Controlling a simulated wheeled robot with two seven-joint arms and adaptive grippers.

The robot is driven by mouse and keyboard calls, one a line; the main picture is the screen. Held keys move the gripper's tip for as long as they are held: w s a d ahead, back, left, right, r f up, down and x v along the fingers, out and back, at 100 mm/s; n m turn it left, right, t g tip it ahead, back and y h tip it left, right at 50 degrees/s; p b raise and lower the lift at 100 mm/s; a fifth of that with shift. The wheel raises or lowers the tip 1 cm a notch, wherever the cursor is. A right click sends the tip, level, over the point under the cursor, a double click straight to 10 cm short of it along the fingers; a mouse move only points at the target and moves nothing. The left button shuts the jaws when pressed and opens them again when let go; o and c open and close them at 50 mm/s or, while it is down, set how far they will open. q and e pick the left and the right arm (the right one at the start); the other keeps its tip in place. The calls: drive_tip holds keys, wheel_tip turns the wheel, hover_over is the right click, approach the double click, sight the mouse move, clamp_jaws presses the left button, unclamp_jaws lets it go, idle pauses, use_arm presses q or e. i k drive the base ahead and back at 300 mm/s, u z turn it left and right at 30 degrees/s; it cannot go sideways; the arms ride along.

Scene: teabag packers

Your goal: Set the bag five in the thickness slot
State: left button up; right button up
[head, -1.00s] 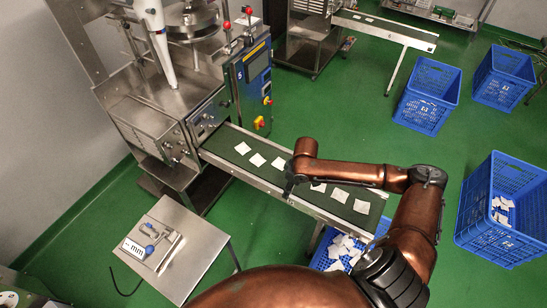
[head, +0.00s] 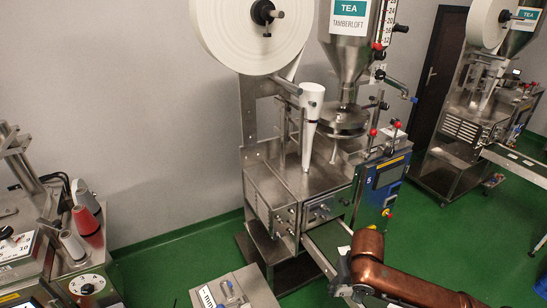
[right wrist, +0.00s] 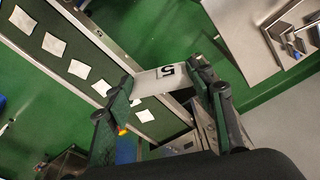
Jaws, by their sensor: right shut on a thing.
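The bag five (right wrist: 158,82), a white tea bag marked "5", is between the fingertips of my right gripper (right wrist: 163,76) in the right wrist view. The gripper is shut on it and holds it above the floor and the belt edge. In the head view my right gripper (head: 348,284) is at the bottom, beside the conveyor, and the bag cannot be made out there. The thickness gauge (head: 228,294), marked "mm", lies on a small steel table at the bottom edge, left of the gripper. Its slot is not clear. My left gripper is not in view.
The conveyor belt (right wrist: 80,68) carries several white bags. The packing machine (head: 300,195) stands behind it. The small steel table (right wrist: 240,30) shows at upper right in the right wrist view. Another machine with a dial (head: 85,289) stands at the left.

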sight(227, 289)
drive_tip(key=u, duration=0.2)
drive_tip(key=k, duration=0.55)
drive_tip(key=u, duration=0.55)
drive_tip(key=k, duration=0.7)
drive_tip(key=u, duration=1.15)
drive_tip(key=i, duration=1.3)
drive_tip(key=z, duration=0.7)
drive_tip(key=i, duration=0.4)
drive_tip(key=z, duration=0.45)
